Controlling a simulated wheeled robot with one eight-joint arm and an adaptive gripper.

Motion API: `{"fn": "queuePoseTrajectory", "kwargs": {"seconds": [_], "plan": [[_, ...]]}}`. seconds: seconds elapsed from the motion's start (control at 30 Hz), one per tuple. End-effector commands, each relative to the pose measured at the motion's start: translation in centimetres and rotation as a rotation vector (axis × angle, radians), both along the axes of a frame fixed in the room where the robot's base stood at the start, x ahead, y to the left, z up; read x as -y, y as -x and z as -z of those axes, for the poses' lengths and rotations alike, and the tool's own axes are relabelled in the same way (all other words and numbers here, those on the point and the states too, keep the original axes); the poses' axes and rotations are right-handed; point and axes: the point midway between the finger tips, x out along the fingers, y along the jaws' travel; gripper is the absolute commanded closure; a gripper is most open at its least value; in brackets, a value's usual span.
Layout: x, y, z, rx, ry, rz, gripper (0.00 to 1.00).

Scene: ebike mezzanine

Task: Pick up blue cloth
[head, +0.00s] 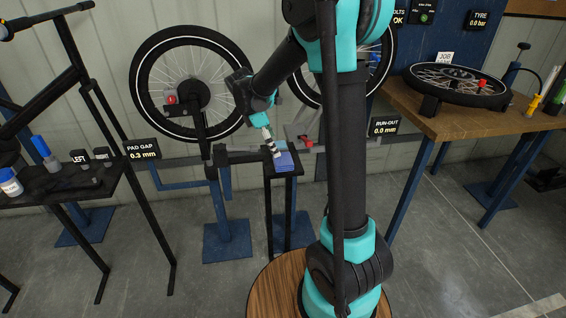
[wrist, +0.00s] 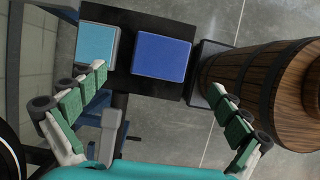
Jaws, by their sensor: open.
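The blue cloth (wrist: 162,57) is a flat, dark-blue square lying on a small black stand top (wrist: 130,18). In the head view the cloth (head: 286,162) shows partly, just below and right of my gripper (head: 272,146). In the wrist view my gripper (wrist: 160,84) is open and empty, with its green-padded fingers spread wide. The cloth lies between the finger lines, a little beyond the tips, and nothing touches it. How high the fingers are above it is hard to tell.
A light-blue square in a grey tray (wrist: 97,45) sits beside the cloth, close to the left finger. A bike wheel (head: 187,84) stands behind the stand. A black bench (head: 60,185) is at left, and a wooden bench (head: 450,118) with a wheel is at right.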

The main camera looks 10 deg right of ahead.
Motion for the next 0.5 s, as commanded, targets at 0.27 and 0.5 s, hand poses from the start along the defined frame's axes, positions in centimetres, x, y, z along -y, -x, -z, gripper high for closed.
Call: {"fn": "queuePoseTrajectory", "kwargs": {"seconds": [0.27, 0.5], "plan": [[0.8, 0.0, 1.9, -0.001, 0.0, 0.001, 0.0], [2.1, -0.1, 4.9, 0.0, 0.0, 0.002, 0.0]]}}
